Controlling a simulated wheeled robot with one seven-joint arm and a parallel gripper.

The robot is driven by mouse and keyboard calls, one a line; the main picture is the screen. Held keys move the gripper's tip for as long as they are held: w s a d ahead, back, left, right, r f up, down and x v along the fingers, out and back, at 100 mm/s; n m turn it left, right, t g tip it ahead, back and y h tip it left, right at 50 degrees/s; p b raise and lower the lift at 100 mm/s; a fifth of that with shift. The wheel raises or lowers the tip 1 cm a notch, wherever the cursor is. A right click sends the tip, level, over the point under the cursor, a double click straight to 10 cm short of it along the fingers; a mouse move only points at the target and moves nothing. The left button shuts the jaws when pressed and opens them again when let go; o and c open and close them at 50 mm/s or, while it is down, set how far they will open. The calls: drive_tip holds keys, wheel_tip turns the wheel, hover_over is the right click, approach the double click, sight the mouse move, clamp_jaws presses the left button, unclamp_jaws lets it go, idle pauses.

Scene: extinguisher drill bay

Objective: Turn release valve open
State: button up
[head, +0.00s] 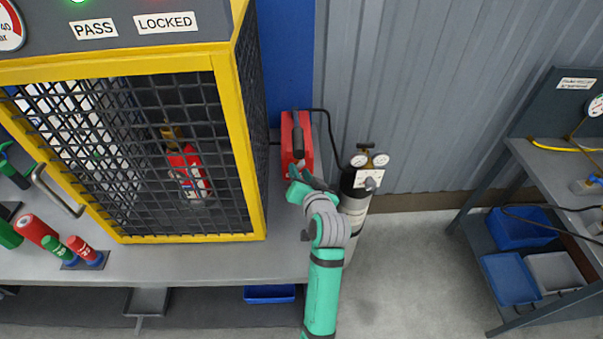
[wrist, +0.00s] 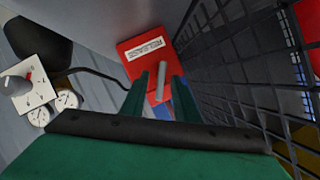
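The release valve is a red box (head: 287,150) on the bench, just right of the yellow-framed cage. In the wrist view the red box (wrist: 184,42) has a white RELEASE label, and a grey bar-shaped handle (wrist: 160,88) stands out from it. My gripper (wrist: 161,80) is open, with one dark green finger on each side of the handle and small gaps showing. I cannot tell how deep the fingers reach along it. In the head view my gripper (head: 300,178) is at the near end of the box and hides part of it.
The mesh cage (head: 228,95) holds a red extinguisher (head: 188,172) and stands close to the valve; its panel reads PASS and LOCKED. A gas cylinder (head: 355,207) with two gauges stands right of my arm, joined by a black hose. Open floor lies further right, before a side bench.

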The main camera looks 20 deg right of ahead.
drive_tip(key=shift+s, duration=0.1)
drive_tip(key=v, duration=1)
drive_tip(key=shift+s, duration=0.35)
drive_tip(key=shift+w+r, duration=0.1)
drive_tip(key=shift+r, duration=0.05)
idle(0.4)
